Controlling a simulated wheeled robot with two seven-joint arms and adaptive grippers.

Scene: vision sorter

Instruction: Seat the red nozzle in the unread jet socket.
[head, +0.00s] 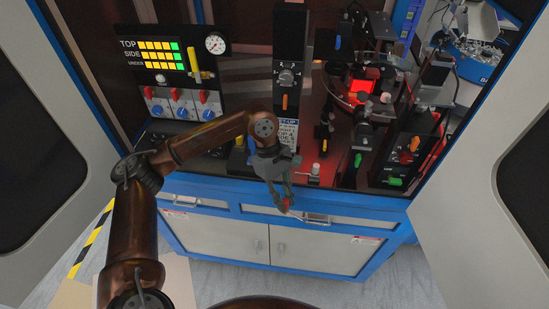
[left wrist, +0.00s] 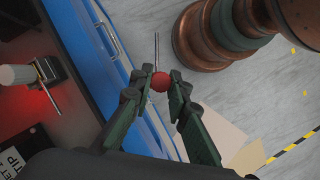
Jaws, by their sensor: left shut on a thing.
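My left gripper (head: 286,206) is shut on the red nozzle and holds it in front of the blue cabinet edge, above the drawers. In the left wrist view, the red nozzle (left wrist: 160,82) is a round red body between the fingertips (left wrist: 161,84), with a thin metal tube pointing away. In the head view only a small red spot of it shows. A small block with a pale cylinder (head: 315,170) stands at the bench front, right of the gripper; it also shows in the left wrist view (left wrist: 18,75) with a thin metal pin. I cannot tell which socket is unread.
A panel (head: 150,55) reads TOP, SIDE and UNDER, each with yellow and green lights. Below it are red and blue knobs (head: 172,100). A red-lit camera station (head: 362,87) stands back right. Open cabinet doors (head: 465,160) flank the bench. Free space lies before the drawers.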

